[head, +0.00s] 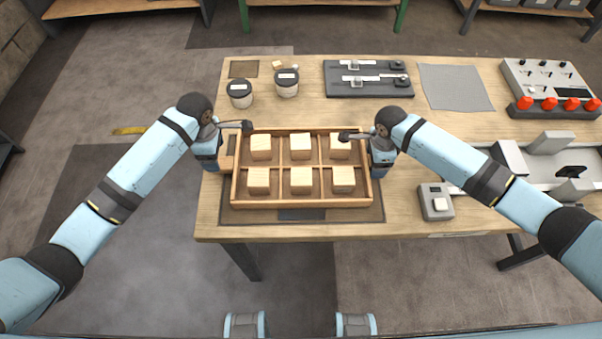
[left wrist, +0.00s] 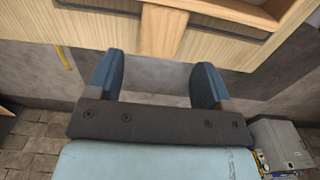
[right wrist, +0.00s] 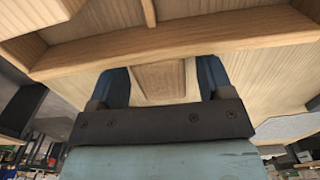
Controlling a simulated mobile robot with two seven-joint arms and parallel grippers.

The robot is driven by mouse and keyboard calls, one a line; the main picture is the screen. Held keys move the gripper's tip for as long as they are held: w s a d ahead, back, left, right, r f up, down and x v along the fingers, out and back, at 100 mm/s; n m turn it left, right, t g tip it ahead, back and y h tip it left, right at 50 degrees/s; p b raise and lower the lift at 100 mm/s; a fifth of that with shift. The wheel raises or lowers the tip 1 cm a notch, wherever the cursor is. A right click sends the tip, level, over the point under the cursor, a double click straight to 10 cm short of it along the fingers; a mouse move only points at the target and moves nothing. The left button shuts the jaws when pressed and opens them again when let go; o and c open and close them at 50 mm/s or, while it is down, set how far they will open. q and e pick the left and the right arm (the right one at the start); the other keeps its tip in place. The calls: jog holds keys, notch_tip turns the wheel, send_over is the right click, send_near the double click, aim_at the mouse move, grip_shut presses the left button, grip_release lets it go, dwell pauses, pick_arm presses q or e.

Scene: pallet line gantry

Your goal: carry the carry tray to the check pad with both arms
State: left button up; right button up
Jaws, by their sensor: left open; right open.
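The wooden carry tray (head: 300,203) sits on a dark brown mat (head: 345,216) at the table's front. Each of its several compartments holds a pale wooden block (head: 301,180). My left gripper (head: 208,165) is at the tray's left end, open; in the left wrist view the tray's handle (left wrist: 162,30) lies just beyond its fingertips. My right gripper (head: 381,168) is at the right end, open; in the right wrist view the handle (right wrist: 160,80) lies between its fingers. A flat grey pad (head: 455,87) lies at the back right; I cannot tell which mat is the check pad.
Two dark-lidded jars (head: 240,94) and a black fixture board (head: 368,80) stand behind the tray. A small grey button box (head: 436,202) is right of it. A control panel (head: 550,88) and grey machinery (head: 548,160) fill the right side.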

pick_arm(q)
notch_tip(320, 180, up, 5)
jog(key=shift+r, duration=0.1)
pick_arm(e)
jog(key=shift+r, duration=0.1)
pick_arm(q)
jog(key=shift+r, duration=0.1)
pick_arm(e)
notch_tip(320, 180, up, 12)
dwell(0.7)
